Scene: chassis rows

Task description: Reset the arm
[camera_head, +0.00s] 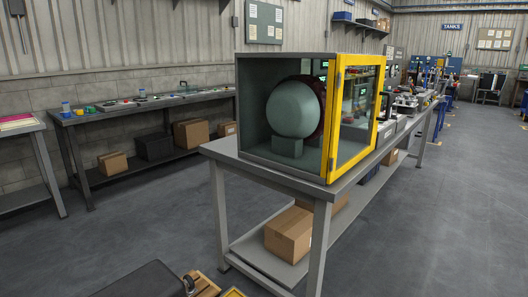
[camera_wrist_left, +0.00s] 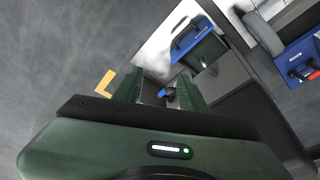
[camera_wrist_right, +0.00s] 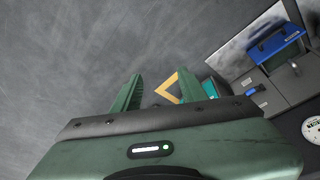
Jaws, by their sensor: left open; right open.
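In the left wrist view my left gripper (camera_wrist_left: 160,78) shows two green fingers apart, with nothing held between them. A small dark and blue object shows beyond the gap, apart from the fingers. In the right wrist view my right gripper (camera_wrist_right: 160,76) also shows two green fingers apart and empty, with grey floor and a yellow floor marking (camera_wrist_right: 166,84) behind them. Neither gripper nor arm shows in the head view.
In the head view a grey workbench (camera_head: 222,150) carries a yellow-framed cabinet (camera_head: 332,125) with a round grey body (camera_head: 293,108) inside. A cardboard box (camera_head: 289,234) sits on its lower shelf. A dark case (camera_head: 146,281) is low in front. Floor at right is clear.

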